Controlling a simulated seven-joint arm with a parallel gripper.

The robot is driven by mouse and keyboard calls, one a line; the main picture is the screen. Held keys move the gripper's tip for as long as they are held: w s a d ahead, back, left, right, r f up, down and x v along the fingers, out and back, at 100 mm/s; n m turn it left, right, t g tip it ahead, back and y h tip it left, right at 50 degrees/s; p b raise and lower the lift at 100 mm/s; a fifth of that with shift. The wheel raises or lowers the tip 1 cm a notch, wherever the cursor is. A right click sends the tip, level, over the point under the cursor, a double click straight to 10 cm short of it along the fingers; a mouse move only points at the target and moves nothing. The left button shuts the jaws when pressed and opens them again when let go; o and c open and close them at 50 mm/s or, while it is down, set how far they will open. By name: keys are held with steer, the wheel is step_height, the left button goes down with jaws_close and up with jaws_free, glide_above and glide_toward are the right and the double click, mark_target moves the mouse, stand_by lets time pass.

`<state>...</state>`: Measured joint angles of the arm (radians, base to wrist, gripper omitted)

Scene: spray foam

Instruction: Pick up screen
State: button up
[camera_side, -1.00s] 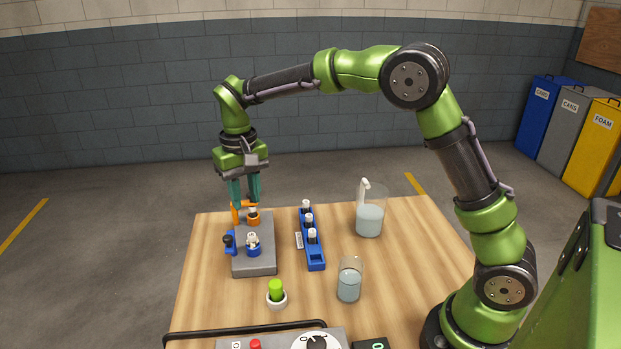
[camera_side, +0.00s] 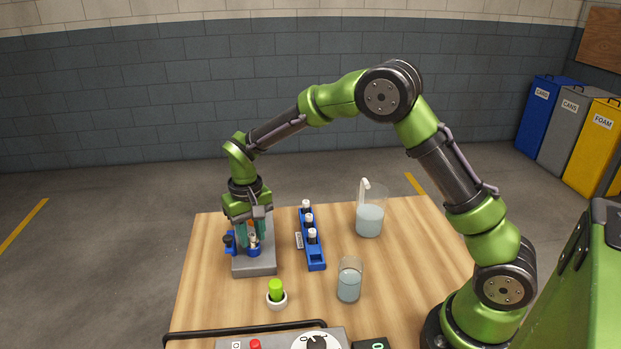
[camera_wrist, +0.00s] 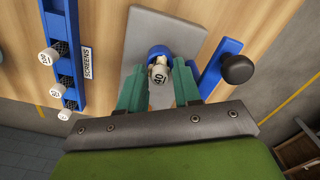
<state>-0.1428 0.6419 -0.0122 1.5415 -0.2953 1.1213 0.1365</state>
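A screen with a white cap marked 40 (camera_wrist: 157,74) sits in a blue ring holder (camera_wrist: 158,52) on a grey block, in the wrist view. In the side view, the same holder (camera_side: 254,251) is at the front of the grey block (camera_side: 254,268). My gripper (camera_wrist: 159,82) is down over the block, its two teal fingers on either side of the white cap. Gaps show between fingers and cap, so it looks open. In the side view, my gripper (camera_side: 254,237) hides the orange holder behind.
A blue rack labelled SCREENS (camera_wrist: 75,30) holds several white-capped screens beside the block; it also shows in the side view (camera_side: 316,262). A blue clamp with a black knob (camera_wrist: 237,68) flanks the holder. Beakers (camera_side: 349,285) and a green-topped pot (camera_side: 277,299) stand nearby.

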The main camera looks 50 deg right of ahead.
steer(key=shift+c, duration=0.5)
jaws_close()
steer(key=shift+r, duration=0.1)
